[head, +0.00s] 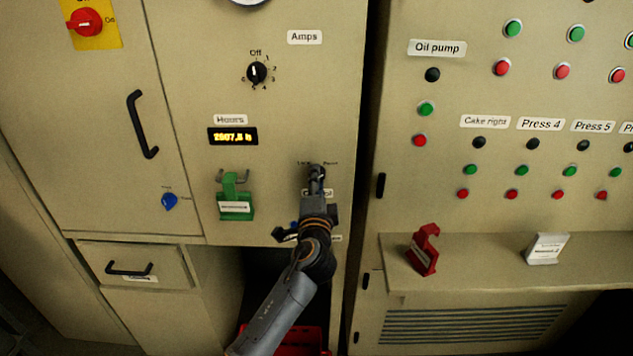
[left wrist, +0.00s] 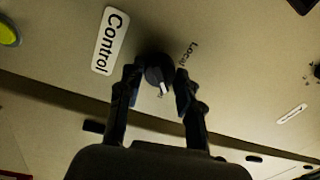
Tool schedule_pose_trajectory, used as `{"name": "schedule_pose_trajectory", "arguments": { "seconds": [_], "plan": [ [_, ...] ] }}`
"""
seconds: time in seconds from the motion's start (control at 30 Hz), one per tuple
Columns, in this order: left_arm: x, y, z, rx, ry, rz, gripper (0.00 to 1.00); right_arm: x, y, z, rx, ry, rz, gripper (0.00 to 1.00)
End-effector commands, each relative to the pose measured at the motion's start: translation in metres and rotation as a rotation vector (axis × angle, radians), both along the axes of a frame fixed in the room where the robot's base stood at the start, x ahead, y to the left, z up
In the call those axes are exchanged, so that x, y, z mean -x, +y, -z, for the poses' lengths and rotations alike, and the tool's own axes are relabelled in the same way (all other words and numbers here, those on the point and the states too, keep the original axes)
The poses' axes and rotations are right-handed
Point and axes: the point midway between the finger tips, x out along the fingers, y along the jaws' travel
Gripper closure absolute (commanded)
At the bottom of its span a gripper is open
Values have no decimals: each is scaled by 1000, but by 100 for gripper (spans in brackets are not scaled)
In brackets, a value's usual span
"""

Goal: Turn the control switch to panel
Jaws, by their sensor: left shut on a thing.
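The control switch (left wrist: 158,72) is a round black knob on the beige cabinet, next to a white "Control" label (left wrist: 110,41). My left gripper (left wrist: 157,84) is shut on this knob, with one finger on each side of it. The knob's white mark points down and slightly right in the left wrist view. The word "Local" (left wrist: 188,54) shows at the knob's upper right there; "Panel" is not readable there. In the head view, my left gripper (head: 317,181) reaches the panel at the switch and mostly hides it. My right gripper is not in view.
The Amps selector (head: 256,73) and hours display (head: 232,136) are above left. A green lockout piece (head: 235,196) hangs left of my gripper. A red block (head: 423,250) and white block (head: 546,248) stand on the ledge (head: 470,273) at right.

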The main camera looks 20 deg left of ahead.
Motion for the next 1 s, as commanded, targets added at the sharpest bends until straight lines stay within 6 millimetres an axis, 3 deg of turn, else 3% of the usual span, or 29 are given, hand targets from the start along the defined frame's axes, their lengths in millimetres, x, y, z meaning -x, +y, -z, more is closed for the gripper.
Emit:
{"name": "schedule_pose_trajectory", "arguments": {
  "seconds": [0.07, 0.1, 0.2, 0.6, 1.0],
  "plan": [
    [0, 0, -1, -4, -2, -1, 96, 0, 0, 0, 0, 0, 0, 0],
    [0, 0, -1, -3, -2, -1, 59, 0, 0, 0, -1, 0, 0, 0],
    [0, 0, -1, -2, -1, -1, 42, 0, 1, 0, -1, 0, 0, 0],
    [8, -2, 1, 0, 1, 1, 42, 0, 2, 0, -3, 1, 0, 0],
    [84, -24, 7, 2, 1, 1, 42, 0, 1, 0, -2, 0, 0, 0]
  ]
}}
